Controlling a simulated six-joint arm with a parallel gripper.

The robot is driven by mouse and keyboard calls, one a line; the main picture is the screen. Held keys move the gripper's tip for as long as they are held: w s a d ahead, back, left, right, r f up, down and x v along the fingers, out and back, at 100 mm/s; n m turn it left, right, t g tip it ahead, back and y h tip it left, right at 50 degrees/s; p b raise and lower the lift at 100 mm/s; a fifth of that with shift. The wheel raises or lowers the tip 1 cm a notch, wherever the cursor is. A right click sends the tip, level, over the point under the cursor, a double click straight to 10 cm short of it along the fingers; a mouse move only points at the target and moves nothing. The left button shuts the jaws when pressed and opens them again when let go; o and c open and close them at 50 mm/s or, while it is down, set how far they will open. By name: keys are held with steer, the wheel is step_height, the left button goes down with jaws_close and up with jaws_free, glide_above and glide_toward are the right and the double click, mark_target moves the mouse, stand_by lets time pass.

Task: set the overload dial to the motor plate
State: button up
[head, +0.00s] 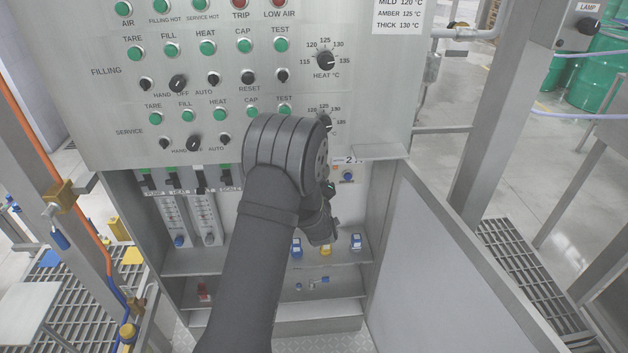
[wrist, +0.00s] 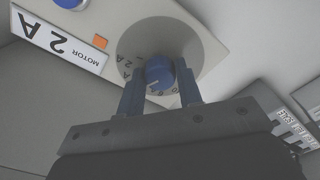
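The overload dial (wrist: 159,73) is a blue knob in a round grey recess with a scale marked around it, upside down in the wrist view. A pale pointer line shows on the knob, but the setting it points to is hard to read. The motor plate (wrist: 60,40) is a white label reading "MOTOR 2 A", left of the dial in the wrist view. My gripper (wrist: 160,82) has one blue finger on each side of the knob, and both appear to touch it. In the head view my wrist hides the dial; part of the plate (head: 350,160) shows beside it.
Breakers and gauges (head: 190,210) line the left of the cabinet. Small blue and yellow items stand on the shelf (head: 200,262) below. The switch panel (head: 75,45) overhangs above.

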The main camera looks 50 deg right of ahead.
steer(key=shift+c, duration=1)
steer(key=shift+m, duration=0.3)
steer(key=m, duration=0.9)
steer(key=shift+m, duration=0.3)
steer(key=o, duration=1)
steer(key=shift+c, duration=0.2)
